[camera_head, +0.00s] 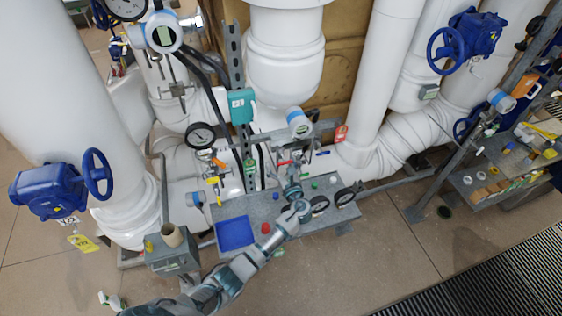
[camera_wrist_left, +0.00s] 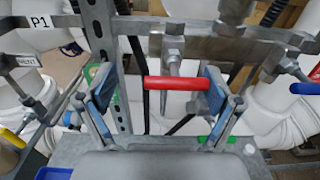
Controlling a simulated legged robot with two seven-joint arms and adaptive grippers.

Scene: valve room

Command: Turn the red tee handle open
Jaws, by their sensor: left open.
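The red tee handle (camera_wrist_left: 177,83) is a horizontal red bar on a metal stem, in the middle of the left wrist view. In the head view it shows small (camera_head: 284,162) above the grey shelf, just beyond my left gripper (camera_head: 293,184). In the wrist view my left gripper (camera_wrist_left: 158,88) is open, its two blue-padded fingers apart, one on each side of the bar. The bar's right end appears close to the right finger; I cannot tell if they touch. My right gripper is in neither view.
A grey shelf (camera_head: 262,212) under the handle carries a blue tray (camera_head: 235,233), a red cap and black gauges. A yellow handle (camera_wrist_left: 13,138) is at the left of the wrist view, a blue handle (camera_wrist_left: 305,88) at the right. A perforated upright post (camera_wrist_left: 103,40) stands near the left finger.

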